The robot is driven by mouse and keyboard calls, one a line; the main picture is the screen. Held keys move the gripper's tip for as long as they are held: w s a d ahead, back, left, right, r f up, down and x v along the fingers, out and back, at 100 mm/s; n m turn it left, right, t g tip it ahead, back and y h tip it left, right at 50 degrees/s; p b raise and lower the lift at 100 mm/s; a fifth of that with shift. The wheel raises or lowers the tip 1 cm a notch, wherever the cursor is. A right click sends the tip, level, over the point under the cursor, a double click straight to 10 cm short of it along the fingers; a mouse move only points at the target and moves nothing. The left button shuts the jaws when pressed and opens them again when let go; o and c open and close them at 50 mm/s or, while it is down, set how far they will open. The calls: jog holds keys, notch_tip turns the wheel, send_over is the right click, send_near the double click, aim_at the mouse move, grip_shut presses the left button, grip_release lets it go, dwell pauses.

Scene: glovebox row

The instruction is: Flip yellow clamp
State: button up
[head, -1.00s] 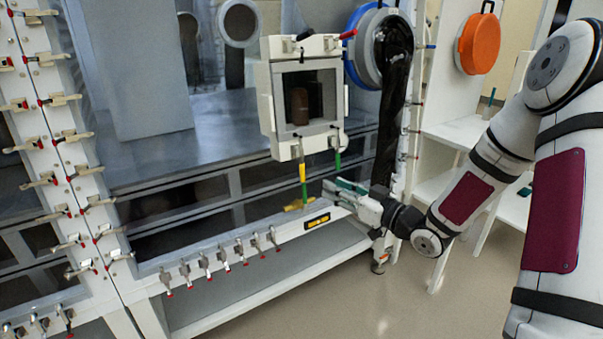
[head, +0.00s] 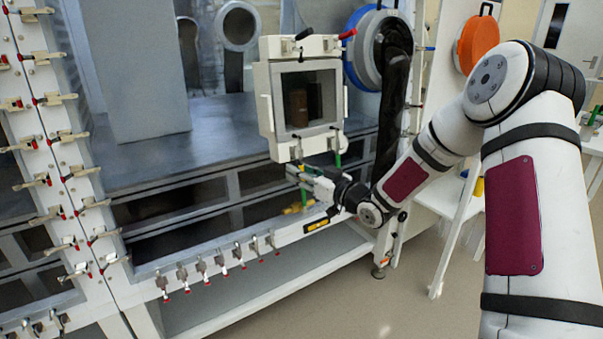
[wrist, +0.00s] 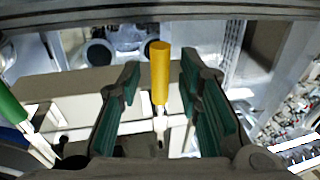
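The yellow clamp handle (wrist: 160,75) stands upright between the two teal-padded fingers of my gripper (wrist: 159,90) in the wrist view. The fingers are apart, with a gap on each side of the handle. In the head view my gripper (head: 300,175) is just below the lower left of the white window frame, and it hides most of the yellow clamp. A green clamp handle (head: 338,160) hangs to the right of my gripper. A green handle (wrist: 12,105) also shows at the left edge of the wrist view.
The white window frame (head: 265,115) stands right above my gripper. Several red-tipped clamps (head: 203,265) line the lower rail, and more line the white post (head: 62,150) at left. A black and yellow label (head: 317,223) is on the rail. The floor (head: 370,310) in front is clear.

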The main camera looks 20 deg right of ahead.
jog(key=shift+c, duration=0.4)
grip_shut()
